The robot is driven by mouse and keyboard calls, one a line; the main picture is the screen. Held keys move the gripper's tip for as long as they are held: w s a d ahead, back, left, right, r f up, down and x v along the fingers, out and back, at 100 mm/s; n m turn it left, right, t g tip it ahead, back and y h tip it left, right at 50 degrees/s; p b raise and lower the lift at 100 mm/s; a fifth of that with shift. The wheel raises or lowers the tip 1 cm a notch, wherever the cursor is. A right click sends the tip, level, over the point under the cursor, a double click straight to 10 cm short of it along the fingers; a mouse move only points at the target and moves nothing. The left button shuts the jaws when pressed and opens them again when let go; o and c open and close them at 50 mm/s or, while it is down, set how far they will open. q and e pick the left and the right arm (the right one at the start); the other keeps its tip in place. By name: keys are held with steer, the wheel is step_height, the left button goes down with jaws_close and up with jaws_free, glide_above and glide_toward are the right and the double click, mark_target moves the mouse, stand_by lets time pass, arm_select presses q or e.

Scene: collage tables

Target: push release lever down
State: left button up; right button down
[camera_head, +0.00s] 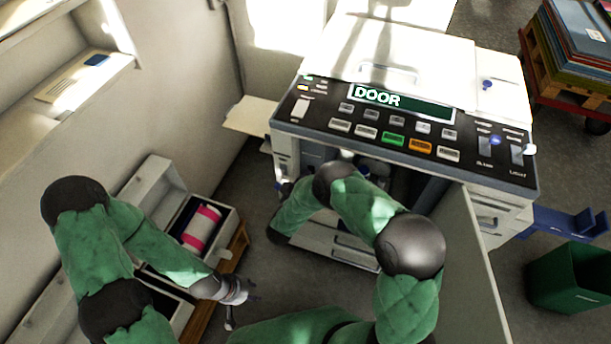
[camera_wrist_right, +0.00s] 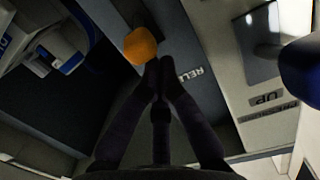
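In the right wrist view, an orange ball knob (camera_wrist_right: 140,46) sits on a dark stem at a grey panel (camera_wrist_right: 215,95) marked "REL...", the rest of the word hidden by my fingers. My right gripper (camera_wrist_right: 161,70) is shut, with nothing seen between its fingertips. Its tips are just below and right of the knob in the picture; I cannot tell whether they touch it. In the head view the copier (camera_head: 300,133) displays "DOOR", and my right arm reaches into its open front, hiding gripper and knob. My left gripper (camera_head: 241,307) is open and empty, low at the left.
An "UP" label (camera_wrist_right: 266,99) and a dark blue rounded part (camera_wrist_right: 300,70) are right of the knob. The copier's open door (camera_head: 470,265) stands right of my right arm. A box with a pink-banded roll (camera_head: 201,228) lies left. A green bin (camera_head: 570,278) is at right.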

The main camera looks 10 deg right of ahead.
arm_select(q)
steer(key=shift+f+b, duration=0.85)
steer(key=shift+f, duration=0.05)
arm_select(e)
steer(key=f, duration=0.2)
steer(key=s+f, duration=0.1)
steer(key=shift+s+a+f, duration=0.1)
steer(key=shift+a, duration=0.3)
arm_select(q)
steer(key=shift+r, duration=0.1)
